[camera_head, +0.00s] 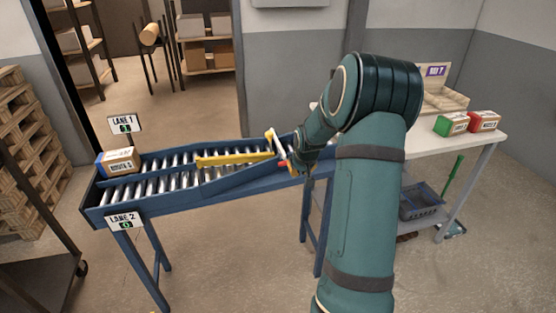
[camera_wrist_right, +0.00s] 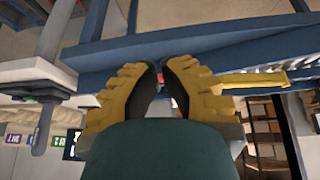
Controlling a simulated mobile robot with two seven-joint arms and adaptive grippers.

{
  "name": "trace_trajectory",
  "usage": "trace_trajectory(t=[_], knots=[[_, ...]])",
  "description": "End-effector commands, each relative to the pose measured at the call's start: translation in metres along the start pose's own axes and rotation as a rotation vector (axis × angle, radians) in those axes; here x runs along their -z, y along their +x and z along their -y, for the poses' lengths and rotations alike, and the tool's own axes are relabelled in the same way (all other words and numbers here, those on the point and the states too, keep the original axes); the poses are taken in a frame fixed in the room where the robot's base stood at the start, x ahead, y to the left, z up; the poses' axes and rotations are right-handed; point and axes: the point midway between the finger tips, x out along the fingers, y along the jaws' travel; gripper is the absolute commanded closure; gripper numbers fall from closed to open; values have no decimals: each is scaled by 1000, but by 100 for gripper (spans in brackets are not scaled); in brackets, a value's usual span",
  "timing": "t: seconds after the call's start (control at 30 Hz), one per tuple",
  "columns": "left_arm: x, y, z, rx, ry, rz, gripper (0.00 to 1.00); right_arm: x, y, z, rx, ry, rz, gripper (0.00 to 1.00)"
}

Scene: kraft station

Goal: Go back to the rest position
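My right arm reaches up from the bottom of the head view and over the blue roller conveyor (camera_head: 205,205). My right gripper (camera_head: 279,157) is at the near end of a yellow bar (camera_head: 235,159) that lies across the rollers. In the right wrist view its two yellow fingers (camera_wrist_right: 159,68) stand apart, with a gap between their dark pads. A small red part (camera_wrist_right: 160,79) shows between the fingertips; I cannot tell whether they touch it. My left gripper is not in view.
A box (camera_head: 118,162) sits on the conveyor's left end, between the Lane 1 sign (camera_head: 125,124) and Lane 2 sign (camera_head: 123,220). Pallets (camera_head: 30,150) stand at far left.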

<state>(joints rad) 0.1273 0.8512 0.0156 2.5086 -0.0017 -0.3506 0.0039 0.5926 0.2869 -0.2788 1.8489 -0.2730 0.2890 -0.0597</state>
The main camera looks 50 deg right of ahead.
Motion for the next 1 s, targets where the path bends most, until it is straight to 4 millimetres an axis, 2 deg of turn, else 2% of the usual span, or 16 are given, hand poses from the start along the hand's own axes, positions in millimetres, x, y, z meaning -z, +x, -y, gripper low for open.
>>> trace_trajectory(t=[0.27,0.37,0.47,0.57,0.6,0.67,0.8,0.87,1.0], knots=[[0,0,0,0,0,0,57,0,1,1,1,-1,1,100],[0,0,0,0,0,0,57,-5,7,15,20,-10,7,100],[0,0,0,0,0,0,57,-19,22,51,68,-35,27,100],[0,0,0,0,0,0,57,-45,40,106,140,-70,59,100],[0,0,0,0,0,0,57,-59,47,130,172,-86,74,100],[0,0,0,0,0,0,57,-81,55,164,217,-108,97,100],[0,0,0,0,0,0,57,-141,63,241,316,-161,160,100],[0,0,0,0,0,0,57,-171,62,270,355,-183,192,100],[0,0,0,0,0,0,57,-248,51,328,437,-241,272,100]])
